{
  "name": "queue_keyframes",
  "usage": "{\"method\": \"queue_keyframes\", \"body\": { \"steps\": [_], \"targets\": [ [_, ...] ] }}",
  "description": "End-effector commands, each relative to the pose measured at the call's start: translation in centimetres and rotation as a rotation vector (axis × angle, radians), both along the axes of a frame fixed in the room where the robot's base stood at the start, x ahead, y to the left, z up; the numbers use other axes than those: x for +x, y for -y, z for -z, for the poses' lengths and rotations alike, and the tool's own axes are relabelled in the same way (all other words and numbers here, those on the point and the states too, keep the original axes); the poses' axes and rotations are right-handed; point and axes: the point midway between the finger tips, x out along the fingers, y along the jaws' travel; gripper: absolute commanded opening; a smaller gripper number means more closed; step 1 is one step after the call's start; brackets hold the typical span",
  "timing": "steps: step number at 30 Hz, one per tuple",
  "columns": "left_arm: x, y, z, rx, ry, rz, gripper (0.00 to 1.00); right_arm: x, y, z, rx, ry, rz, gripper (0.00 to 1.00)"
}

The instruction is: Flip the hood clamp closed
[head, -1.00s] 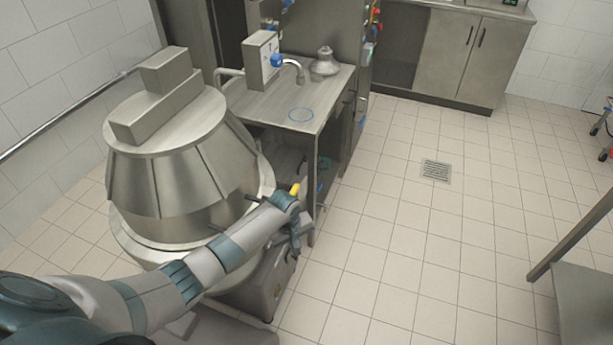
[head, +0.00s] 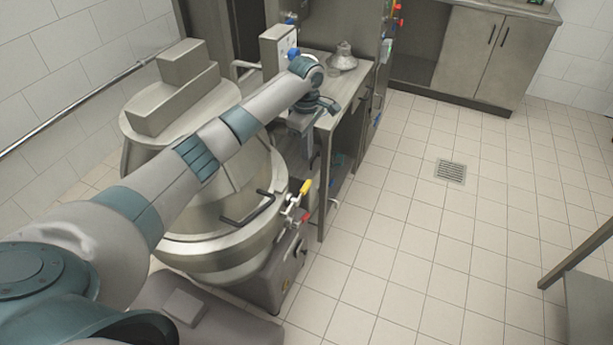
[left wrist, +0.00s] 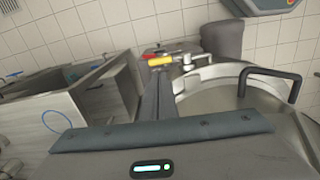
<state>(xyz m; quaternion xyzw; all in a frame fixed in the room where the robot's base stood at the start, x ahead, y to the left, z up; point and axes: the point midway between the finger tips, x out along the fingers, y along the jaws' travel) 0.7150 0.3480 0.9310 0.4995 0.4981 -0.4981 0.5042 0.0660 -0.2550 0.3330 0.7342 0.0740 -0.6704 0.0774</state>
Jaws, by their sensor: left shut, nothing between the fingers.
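The metal hood (head: 150,135) sits on the large round vessel (head: 235,265), with a dark bent handle (head: 248,212) at its front right. The metal clamp fitting beside the rim has a yellow handle (head: 304,187) and a red one (head: 305,218). In the left wrist view the yellow handle (left wrist: 159,61) shows just past the fingers, with the dark hood handle (left wrist: 271,82) to the right. My left gripper (head: 308,135) is shut and empty, above and behind the clamp in the head view, apparently apart from it. Whether the clamp is latched cannot be told. My right gripper is not in view.
A steel worktable (head: 345,82) with a tap and a small metal funnel-like part (head: 344,56) stands behind the vessel. My left arm passes over the hood. The tiled floor (head: 420,240) to the right is clear around a drain (head: 451,170).

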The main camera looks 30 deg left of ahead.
Motion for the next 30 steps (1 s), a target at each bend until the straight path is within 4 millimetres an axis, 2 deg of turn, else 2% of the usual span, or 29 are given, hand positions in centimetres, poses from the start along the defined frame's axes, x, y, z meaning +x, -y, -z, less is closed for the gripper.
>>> {"method": "queue_keyframes", "body": {
  "steps": [3,6,17,23,30],
  "targets": [
    [0.2,-0.5,-1.6,0.004,-0.004,-0.039,0.0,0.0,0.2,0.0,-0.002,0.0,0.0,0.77],
    [0.2,-0.7,-2.0,0.006,-0.008,-0.053,0.0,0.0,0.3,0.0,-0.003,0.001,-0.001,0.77],
    [0.2,-0.6,-2.0,0.005,-0.008,-0.054,0.0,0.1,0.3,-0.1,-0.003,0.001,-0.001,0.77],
    [0.2,-0.6,-1.3,0.005,-0.009,-0.053,0.0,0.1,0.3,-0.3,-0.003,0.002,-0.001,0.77],
    [0.2,-0.6,1.3,0.005,-0.011,-0.054,0.0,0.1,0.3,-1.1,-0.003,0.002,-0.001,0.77]
  ]
}}
